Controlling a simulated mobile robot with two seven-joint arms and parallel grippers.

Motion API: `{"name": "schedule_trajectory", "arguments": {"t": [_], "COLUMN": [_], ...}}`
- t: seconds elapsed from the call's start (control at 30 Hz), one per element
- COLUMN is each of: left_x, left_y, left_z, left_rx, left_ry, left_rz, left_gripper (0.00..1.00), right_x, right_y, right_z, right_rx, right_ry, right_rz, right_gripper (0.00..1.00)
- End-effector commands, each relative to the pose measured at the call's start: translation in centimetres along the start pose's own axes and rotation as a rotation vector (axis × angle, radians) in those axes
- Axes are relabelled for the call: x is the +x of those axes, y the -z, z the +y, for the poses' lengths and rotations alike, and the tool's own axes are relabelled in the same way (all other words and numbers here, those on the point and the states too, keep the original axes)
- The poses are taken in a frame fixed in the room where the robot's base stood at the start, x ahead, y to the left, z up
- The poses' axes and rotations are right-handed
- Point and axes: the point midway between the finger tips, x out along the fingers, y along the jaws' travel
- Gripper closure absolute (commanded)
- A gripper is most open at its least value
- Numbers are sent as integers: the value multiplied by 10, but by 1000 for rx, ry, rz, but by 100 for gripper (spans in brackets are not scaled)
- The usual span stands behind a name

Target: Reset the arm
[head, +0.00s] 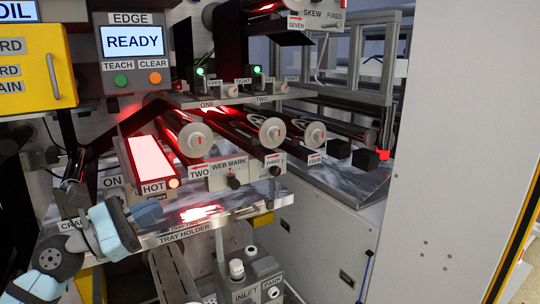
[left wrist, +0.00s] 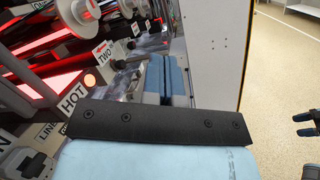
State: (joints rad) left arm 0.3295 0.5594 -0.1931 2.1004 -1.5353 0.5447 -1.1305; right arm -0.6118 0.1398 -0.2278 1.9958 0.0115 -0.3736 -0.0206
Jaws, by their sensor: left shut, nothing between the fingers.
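My left arm comes in from the lower left of the head view. The glowing HOT plate (head: 152,163) is just above and behind the gripper in the head view. I cannot tell whether the gripper touches the shelf. A small dark two-pronged shape (left wrist: 305,125) at the right edge of the wrist view may be my right gripper.
Rollers (head: 196,140) and the WEB MARK knob (head: 233,182) are above the shelf. The EDGE panel (head: 132,42) reads READY. INLET fittings (head: 237,270) stand below. A pale cabinet wall (head: 460,130) is at right. Open floor (left wrist: 285,70) lies beyond it.

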Motion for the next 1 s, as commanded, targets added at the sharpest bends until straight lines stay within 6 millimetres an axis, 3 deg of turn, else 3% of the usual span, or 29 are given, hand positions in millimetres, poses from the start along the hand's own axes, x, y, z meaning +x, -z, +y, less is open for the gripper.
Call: {"name": "schedule_trajectory", "arguments": {"t": [0.03,0.17,0.37,0.5,0.63,0.67,0.8,0.9,1.0], "left_x": [-5,-26,-83,-133,-174,-182,-207,-215,-217], "left_y": [15,59,147,205,236,240,248,250,250], "left_z": [-15,-47,-113,-189,-263,-278,-334,-354,-360], "left_rx": [-240,-884,-1852,-2438,-2819,2744,2401,2280,2248], "left_ry": [-36,-178,-529,-872,-1201,1209,1196,1188,1185], "left_rz": [-42,-157,-329,-478,-630,631,620,618,618], "left_gripper": [100,100,100,100,100,100,100,100,100], "right_x": [-5,-10,-17,-22,-25,-25,-27,-28,-28], "right_y": [5,10,20,27,32,33,36,36,36], "right_z": [-1,-2,-3,-3,-3,-3,-2,-2,-1], "right_rx": [1,1,2,3,3,3,3,3,3], "right_ry": [1,2,2,2,1,0,-2,-2,-2], "right_rz": [-3,-7,-9,-10,-9,-9,-8,-8,-8], "right_gripper": [40,40,40,40,40,40,40,40,40]}}
